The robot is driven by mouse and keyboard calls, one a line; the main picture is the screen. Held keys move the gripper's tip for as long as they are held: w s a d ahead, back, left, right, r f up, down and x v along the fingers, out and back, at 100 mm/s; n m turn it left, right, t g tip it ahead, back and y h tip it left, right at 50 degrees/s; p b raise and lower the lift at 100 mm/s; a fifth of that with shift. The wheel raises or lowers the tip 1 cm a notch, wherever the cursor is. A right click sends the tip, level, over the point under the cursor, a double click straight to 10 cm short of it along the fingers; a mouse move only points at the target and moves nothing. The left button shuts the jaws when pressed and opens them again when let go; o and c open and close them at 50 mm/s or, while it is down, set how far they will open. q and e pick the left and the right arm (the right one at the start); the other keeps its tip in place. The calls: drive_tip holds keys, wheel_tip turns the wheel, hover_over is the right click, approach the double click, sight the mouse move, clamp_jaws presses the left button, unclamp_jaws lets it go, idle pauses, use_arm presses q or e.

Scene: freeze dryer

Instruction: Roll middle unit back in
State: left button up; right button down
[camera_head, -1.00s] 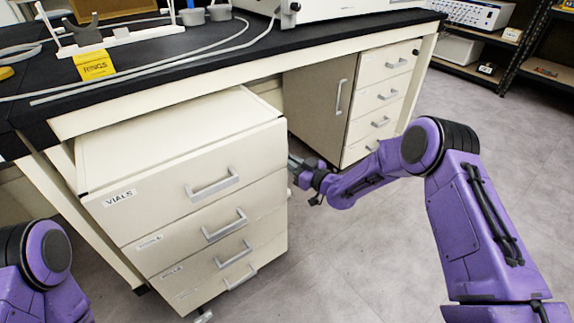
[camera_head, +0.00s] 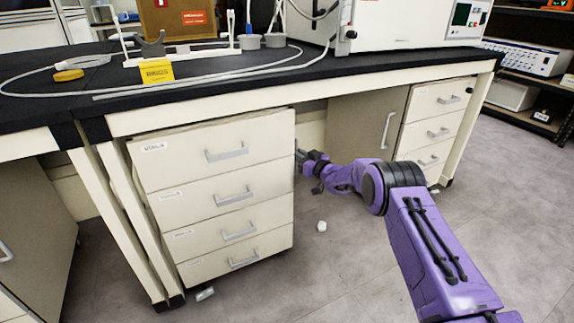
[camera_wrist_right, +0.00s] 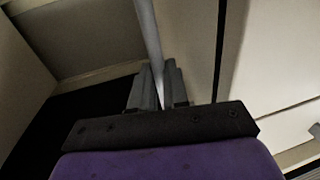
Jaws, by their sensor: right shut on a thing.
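The middle unit (camera_head: 200,175) is a cream drawer block with grey handles and small labels. It stands under the black-topped bench, its top hidden by the bench and its front close to the bench's front edge. My right gripper (camera_head: 303,157) is beside its right front edge. In the right wrist view my right gripper (camera_wrist_right: 157,88) is shut on a thin pale bar (camera_wrist_right: 148,30); I cannot tell whether this bar belongs to the unit. My left gripper is not in view.
A fixed cabinet with drawers (camera_head: 432,105) stands to the right under the bench. A bench leg (camera_head: 133,225) is close to the unit's left side. A small white object (camera_head: 321,226) lies on the floor right of the unit. Open floor lies in front.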

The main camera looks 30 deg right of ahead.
drive_tip(key=shift+w+r, duration=0.25)
drive_tip(key=c, duration=1.2)
unclamp_jaws()
drive_tip(key=shift+w+a, duration=0.1)
drive_tip(key=shift+w, duration=0.05)
drive_tip(key=shift+o, duration=0.3)
drive_tip(key=shift+f, duration=0.15)
